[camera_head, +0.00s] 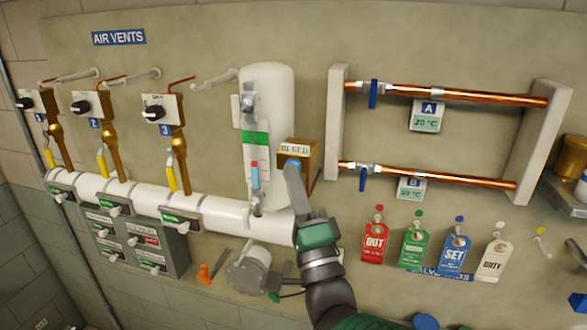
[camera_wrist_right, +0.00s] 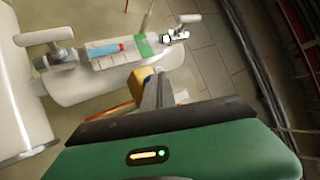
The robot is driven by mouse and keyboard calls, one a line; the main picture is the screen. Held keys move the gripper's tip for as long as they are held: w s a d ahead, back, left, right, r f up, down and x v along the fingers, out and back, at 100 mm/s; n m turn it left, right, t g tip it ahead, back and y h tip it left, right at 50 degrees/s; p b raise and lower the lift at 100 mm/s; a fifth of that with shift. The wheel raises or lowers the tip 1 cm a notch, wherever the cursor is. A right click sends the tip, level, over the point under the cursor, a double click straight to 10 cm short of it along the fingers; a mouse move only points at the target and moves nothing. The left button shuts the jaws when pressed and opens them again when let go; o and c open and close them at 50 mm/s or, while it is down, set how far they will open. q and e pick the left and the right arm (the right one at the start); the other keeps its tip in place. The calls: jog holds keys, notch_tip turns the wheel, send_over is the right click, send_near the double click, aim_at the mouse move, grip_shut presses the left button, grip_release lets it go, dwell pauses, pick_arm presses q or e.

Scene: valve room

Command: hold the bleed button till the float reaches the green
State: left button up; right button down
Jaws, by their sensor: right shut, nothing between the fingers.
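The bleed box (camera_head: 298,152) is a brass-coloured block with a white label, right of the white vessel (camera_head: 270,90). Its blue button (camera_head: 292,164) shows at the tip of my right gripper (camera_head: 291,168). The gripper is shut and empty, its fingertips at the button; whether the button is pressed in is hard to tell. In the right wrist view the fingers (camera_wrist_right: 152,92) reach to the yellowish box (camera_wrist_right: 138,78). The sight gauge has a red float (camera_head: 255,164) above a blue column (camera_head: 255,180). The float is below the green band (camera_head: 256,138). My left gripper is not in view.
Several valves with yellow levers (camera_head: 171,172) stand on the white pipe (camera_head: 150,197) at left. Copper pipes (camera_head: 440,92) with blue handles are at upper right. Coloured tags (camera_head: 374,243) hang at lower right. A round grey fitting (camera_head: 248,271) sits left of my right forearm.

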jog(key=shift+w+a, duration=0.25)
jog(key=shift+w+d, duration=0.2)
dwell(0.6)
jog(key=shift+b, duration=0.3)
dwell(2.2)
jog(key=shift+s+a+b, duration=0.3)
jog(key=shift+s+b, duration=0.2)
jog(key=shift+s, duration=0.4)
